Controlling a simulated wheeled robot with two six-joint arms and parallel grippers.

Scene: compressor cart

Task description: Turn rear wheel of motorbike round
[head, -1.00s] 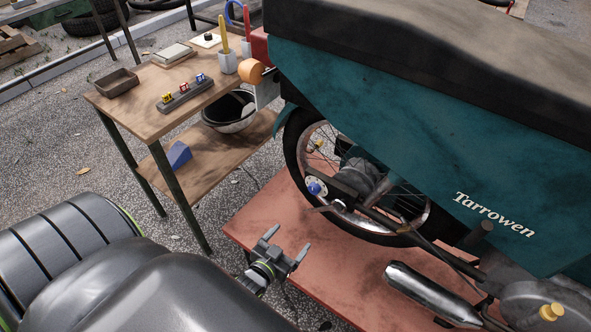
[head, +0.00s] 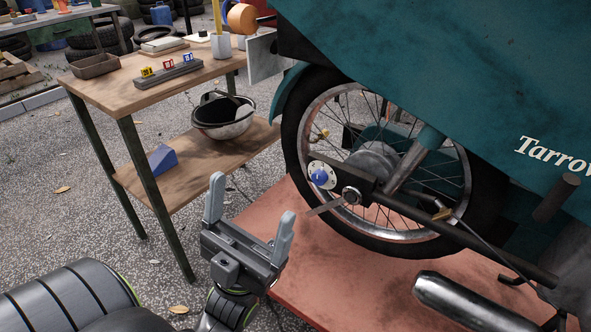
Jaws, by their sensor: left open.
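The motorbike's rear wheel (head: 292,140) has a black tyre, a rusty spoked rim and a grey hub. It shows side-on right of centre, its upper right part hidden by the teal body (head: 400,50). A blue-centred round disc (head: 320,177) and an axle nut (head: 351,195) sit near the hub. My left gripper (head: 249,222) is open and empty. It appears in front of and to the left of the wheel in the picture, its fingers pointing up, with no visible contact. My right gripper is not in view.
The wheel is over a red platform (head: 300,275). A silver exhaust (head: 470,305) lies low at the right.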

